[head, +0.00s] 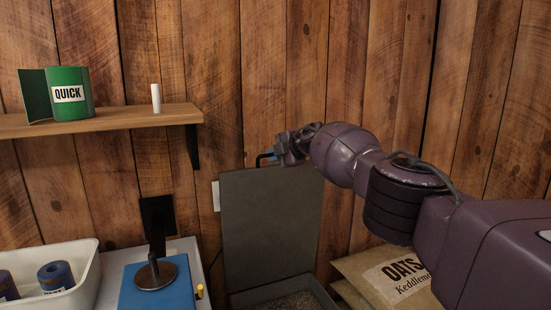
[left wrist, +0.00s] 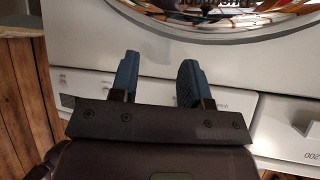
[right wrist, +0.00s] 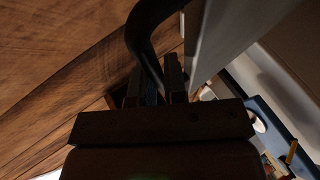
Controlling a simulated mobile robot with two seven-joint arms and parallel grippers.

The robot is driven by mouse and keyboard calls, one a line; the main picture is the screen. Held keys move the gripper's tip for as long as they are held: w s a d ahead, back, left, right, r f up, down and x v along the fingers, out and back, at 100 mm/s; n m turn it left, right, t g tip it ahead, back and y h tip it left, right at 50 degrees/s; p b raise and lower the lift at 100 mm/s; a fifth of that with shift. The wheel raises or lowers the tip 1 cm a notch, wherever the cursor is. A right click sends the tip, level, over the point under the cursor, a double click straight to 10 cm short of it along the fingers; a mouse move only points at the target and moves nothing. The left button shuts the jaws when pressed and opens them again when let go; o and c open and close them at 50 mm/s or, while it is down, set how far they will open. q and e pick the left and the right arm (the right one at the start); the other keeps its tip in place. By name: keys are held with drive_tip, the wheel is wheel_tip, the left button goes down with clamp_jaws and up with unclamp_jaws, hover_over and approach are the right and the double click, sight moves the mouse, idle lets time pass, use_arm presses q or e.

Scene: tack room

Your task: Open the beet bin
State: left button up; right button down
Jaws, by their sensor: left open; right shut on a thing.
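The grey lid (head: 268,225) of a bin (head: 316,287) stands upright in the head view, and the open bin below it shows loose brown feed inside. No beet label is readable. My right gripper (head: 270,153) is at the lid's top edge, shut on a black curved handle (head: 261,157). In the right wrist view the handle (right wrist: 143,38) runs between the fingers (right wrist: 158,82). My left gripper (left wrist: 158,80) is open and empty in the left wrist view, in front of a white panel; it is out of the head view.
A sack marked OATS (head: 385,275) lies right of the bin. A blue box (head: 178,292) with a black stand and a white tray (head: 88,285) are at left. A wooden shelf (head: 110,119) holds a green QUICK roll (head: 75,92) and a white cylinder (head: 156,98). Plank wall stands close behind.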

drive_tip(key=c, duration=1.2)
unclamp_jaws()
